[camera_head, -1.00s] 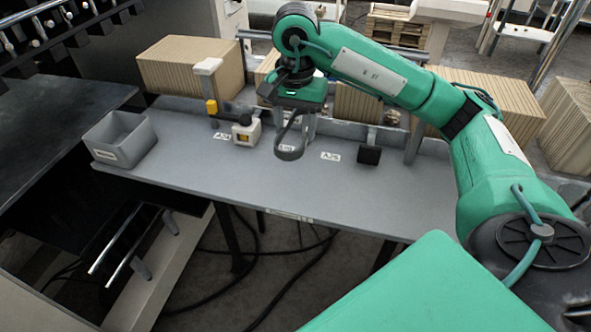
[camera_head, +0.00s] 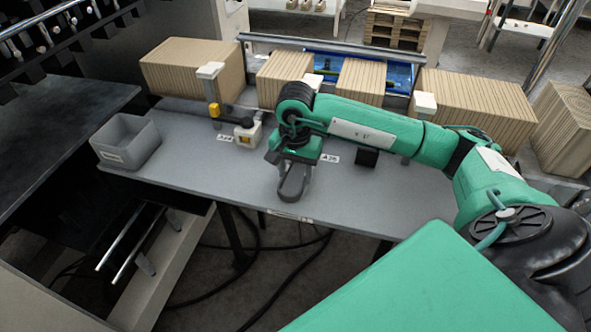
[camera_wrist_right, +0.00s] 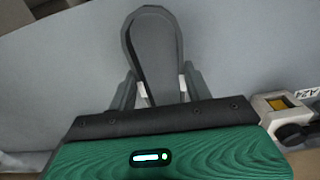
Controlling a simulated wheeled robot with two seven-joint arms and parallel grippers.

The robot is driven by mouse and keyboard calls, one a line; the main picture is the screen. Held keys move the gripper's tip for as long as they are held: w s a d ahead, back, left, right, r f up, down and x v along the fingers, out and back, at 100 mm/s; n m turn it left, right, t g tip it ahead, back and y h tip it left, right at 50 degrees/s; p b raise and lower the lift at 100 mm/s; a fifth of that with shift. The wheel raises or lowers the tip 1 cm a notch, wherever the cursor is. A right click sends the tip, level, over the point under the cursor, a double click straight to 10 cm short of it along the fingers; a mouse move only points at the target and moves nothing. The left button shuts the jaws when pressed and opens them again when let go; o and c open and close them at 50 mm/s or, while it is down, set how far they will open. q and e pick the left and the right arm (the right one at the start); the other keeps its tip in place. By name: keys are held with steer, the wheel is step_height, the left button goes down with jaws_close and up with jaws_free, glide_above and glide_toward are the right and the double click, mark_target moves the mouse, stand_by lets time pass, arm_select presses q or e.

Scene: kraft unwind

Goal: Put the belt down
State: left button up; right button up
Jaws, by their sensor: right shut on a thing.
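The belt (camera_head: 291,196) is a dark grey closed loop. My right gripper (camera_head: 290,170) is shut on it, over the grey table (camera_head: 350,203) near its front edge. In the right wrist view the belt (camera_wrist_right: 152,38) stands out beyond the fingers (camera_wrist_right: 158,92) as a long rounded loop. I cannot tell whether the belt touches the table top. My left gripper does not show.
A grey bin (camera_head: 128,142) stands at the table's left end. A small white and yellow device (camera_head: 246,136) and a black block (camera_head: 367,157) sit towards the back. Ribbed cardboard-coloured stacks (camera_head: 475,100) line the rear.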

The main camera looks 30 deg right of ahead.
steer(key=shift+f, duration=0.75)
steer(key=o, duration=1)
steer(key=shift+r, duration=0.1)
